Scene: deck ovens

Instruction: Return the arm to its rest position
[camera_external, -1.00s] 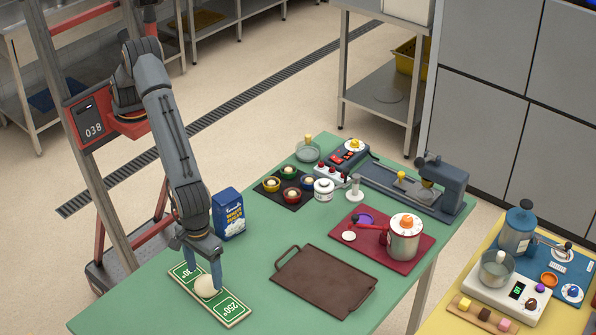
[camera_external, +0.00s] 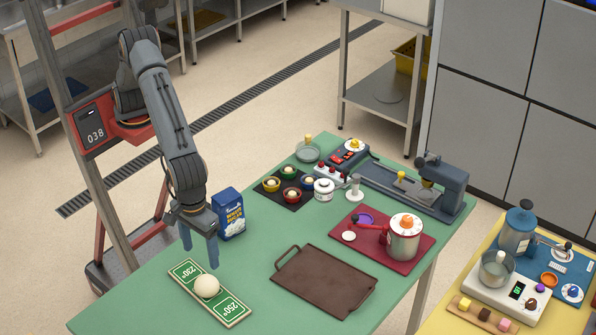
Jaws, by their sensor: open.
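My gripper (camera_external: 200,250) hangs from my grey arm above the green table, fingers pointing down. It is open and empty. A pale dough ball (camera_external: 206,287) sits on the green sign board (camera_external: 236,312) marked 230° and 250°, near the middle and partly over the 250° half. My gripper is above and behind the ball, apart from it. The rest position itself is not marked in view.
A blue sugar box (camera_external: 229,214) stands close to the right of my gripper. A brown tray (camera_external: 323,281) lies to the right on the green table (camera_external: 130,308). A red mat (camera_external: 422,252) with a pot, small bowls (camera_external: 291,195) and devices stand farther back.

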